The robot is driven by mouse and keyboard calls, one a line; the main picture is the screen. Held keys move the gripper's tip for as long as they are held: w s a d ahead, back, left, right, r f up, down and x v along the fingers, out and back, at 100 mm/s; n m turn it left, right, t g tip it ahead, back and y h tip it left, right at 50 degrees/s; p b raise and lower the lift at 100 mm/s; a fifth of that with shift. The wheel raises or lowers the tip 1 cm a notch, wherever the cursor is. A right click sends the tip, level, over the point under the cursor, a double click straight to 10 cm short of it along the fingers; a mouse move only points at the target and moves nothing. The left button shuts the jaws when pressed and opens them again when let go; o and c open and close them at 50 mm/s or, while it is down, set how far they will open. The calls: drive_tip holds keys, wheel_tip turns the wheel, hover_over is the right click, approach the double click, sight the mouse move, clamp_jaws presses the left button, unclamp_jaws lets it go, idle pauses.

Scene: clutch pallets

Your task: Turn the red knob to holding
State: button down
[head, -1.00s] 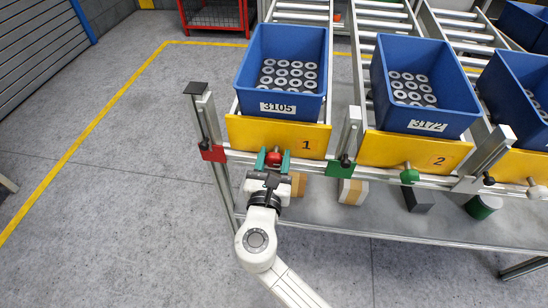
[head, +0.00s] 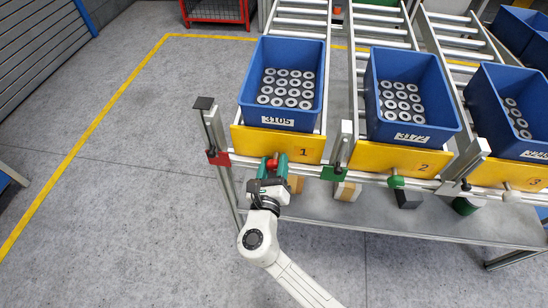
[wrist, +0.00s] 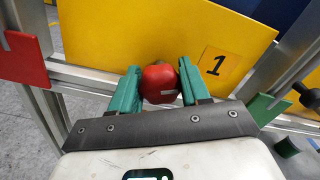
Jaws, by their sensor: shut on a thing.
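The red knob (wrist: 160,83) sits at the lower edge of yellow plate 1 (wrist: 150,30). My gripper (wrist: 158,88) has its green fingers on either side of the knob and is shut on it. In the head view the knob (head: 271,163) shows between the fingertips of my gripper (head: 272,167), with part of it hidden.
Blue bin 3105 (head: 284,119) with grey rings stands behind plate 1. Red (head: 218,158) and green (head: 333,173) tags flank the plate on the rail. Blocks stand on the shelf (head: 330,215) below. Open floor lies left.

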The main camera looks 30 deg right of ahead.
drive_tip(key=shift+w+a+r+n+p, duration=0.15)
drive_tip(key=shift+r+n+p, duration=0.1)
drive_tip(key=shift+n+p, duration=0.05)
drive_tip(key=c, duration=0.8)
unclamp_jaws()
drive_tip(key=shift+o, duration=1.2)
drive_tip(key=shift+f, duration=0.1)
drive_tip(key=v, duration=1.1)
